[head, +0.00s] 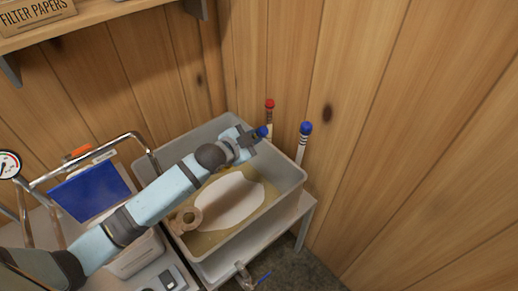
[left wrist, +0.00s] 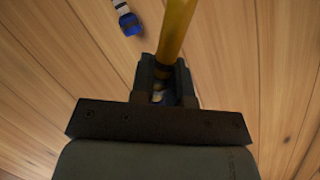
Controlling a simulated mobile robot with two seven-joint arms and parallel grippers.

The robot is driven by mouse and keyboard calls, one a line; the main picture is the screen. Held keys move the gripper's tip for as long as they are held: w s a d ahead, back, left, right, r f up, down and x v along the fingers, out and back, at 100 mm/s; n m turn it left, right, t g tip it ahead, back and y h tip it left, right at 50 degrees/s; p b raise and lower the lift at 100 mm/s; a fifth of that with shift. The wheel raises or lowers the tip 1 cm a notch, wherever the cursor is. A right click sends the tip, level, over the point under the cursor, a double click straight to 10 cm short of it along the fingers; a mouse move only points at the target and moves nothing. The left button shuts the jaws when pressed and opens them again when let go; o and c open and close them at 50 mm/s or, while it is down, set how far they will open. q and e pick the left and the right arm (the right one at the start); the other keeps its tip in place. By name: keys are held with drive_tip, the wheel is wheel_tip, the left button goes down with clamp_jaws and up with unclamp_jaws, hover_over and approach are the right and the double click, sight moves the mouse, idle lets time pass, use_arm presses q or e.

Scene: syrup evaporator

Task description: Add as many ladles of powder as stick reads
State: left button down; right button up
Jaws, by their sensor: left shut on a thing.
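My left gripper (head: 256,138) is over the far right part of a grey basin (head: 290,178). It is shut on a stick whose blue end (head: 262,131) shows at the fingertips. In the left wrist view the stick's yellow shaft (left wrist: 176,30) runs away from the fingers. A blue knob also shows in the left wrist view (left wrist: 131,25). The basin holds tan liquid with a white patch (head: 232,198). No stick marks are readable on the held stick.
A tan ring-shaped thing (head: 186,219) is at the basin's near left. A blue panel (head: 92,190), metal tubing (head: 95,162) and a gauge (head: 9,164) are at left. A shelf with a filter papers box (head: 38,14) is above. Wooden walls stand close behind and right.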

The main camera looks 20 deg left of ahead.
use_arm(q)
drive_tip(key=a+r+n+t+h+b, duration=0.1)
drive_tip(key=a+r+n+t+h, duration=0.1)
drive_tip(key=a+r+n, duration=0.4)
drive_tip(key=shift+a+r+h, duration=0.2)
drive_tip(key=shift+a+h, duration=0.3)
drive_tip(key=shift+a, duration=0.25)
